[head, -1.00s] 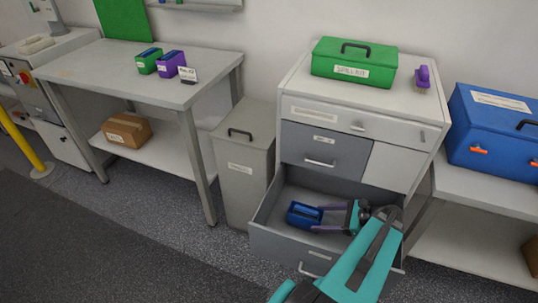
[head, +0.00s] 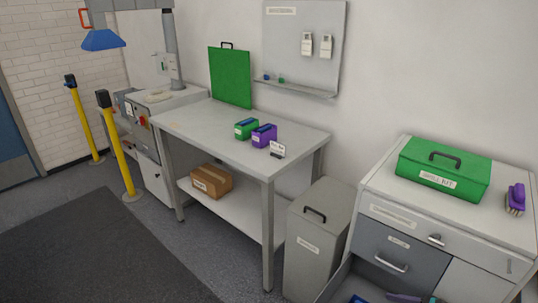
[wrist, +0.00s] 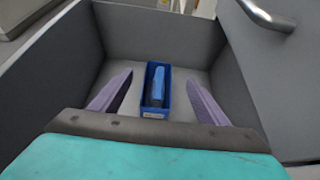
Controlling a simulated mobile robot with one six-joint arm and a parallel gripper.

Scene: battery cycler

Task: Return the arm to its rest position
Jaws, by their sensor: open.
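My gripper (wrist: 159,78) is open, its two purple fingers spread wide in the wrist view. A small blue box (wrist: 155,108) with a lighter blue top lies on the floor of the open grey drawer (wrist: 122,35). The box sits between the fingers in that view, with clear gaps on both sides and nothing held. In the head view only an edge of the blue box (head: 357,299) and a bit of a finger show at the bottom; the rest of my arm is out of frame.
The drawer walls surround my fingers, and a drawer handle (wrist: 268,14) is close at upper right. A grey bin (head: 318,250) stands left of the drawer cabinet (head: 400,222). A workbench (head: 215,135) stands further left.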

